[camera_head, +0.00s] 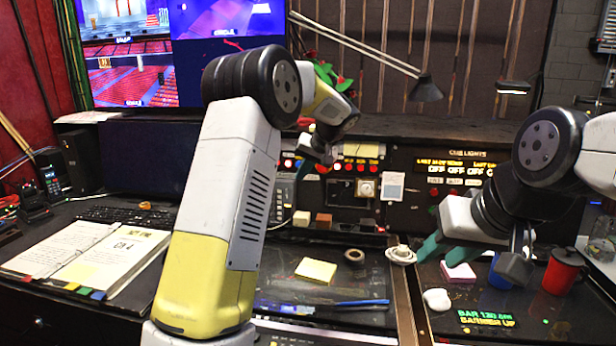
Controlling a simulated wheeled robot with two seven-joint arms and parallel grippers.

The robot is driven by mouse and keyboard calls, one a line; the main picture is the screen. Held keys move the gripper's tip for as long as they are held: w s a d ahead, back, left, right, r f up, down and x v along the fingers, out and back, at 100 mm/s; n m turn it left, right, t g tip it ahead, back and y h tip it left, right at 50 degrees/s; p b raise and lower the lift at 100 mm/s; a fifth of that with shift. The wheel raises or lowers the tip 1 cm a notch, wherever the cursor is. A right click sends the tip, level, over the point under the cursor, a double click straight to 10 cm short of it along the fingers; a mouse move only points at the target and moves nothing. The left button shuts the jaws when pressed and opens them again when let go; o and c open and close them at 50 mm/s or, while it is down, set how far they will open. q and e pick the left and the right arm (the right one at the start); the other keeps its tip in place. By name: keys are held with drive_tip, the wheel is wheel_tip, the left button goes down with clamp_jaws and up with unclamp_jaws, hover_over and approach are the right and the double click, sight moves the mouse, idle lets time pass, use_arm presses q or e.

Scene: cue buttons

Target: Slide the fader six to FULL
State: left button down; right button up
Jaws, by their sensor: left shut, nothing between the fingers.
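My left gripper (309,166) is shut and empty. It hangs in front of the upright panel of lit buttons (362,166) at the back of the desk. My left arm covers the area to its left. A light module (283,203) with small markings shows beside that arm, partly hidden. I cannot make out fader six or its FULL mark. My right gripper (470,258) is over the right part of the desk, with a teal finger pointing down and left. Its jaw opening is unclear.
A yellow note pad (316,270) and a blue pen (350,303) lie on the desk. An open binder (88,256) and keyboard (125,216) are at left. A red mug (562,271), pink notes (458,272) and a white mouse-like object (437,299) are at right.

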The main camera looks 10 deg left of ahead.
sight(293, 187)
use_arm(q)
drive_tip(key=x, duration=0.7)
drive_tip(key=shift+w+a+f, duration=0.1)
drive_tip(key=shift+f, duration=0.15)
drive_tip(key=a, duration=0.3)
drive_tip(key=shift+w+a+f, duration=0.15)
drive_tip(key=shift+a, duration=0.5)
drive_tip(key=shift+w+a, duration=0.1)
drive_tip(key=shift+a, duration=1.6)
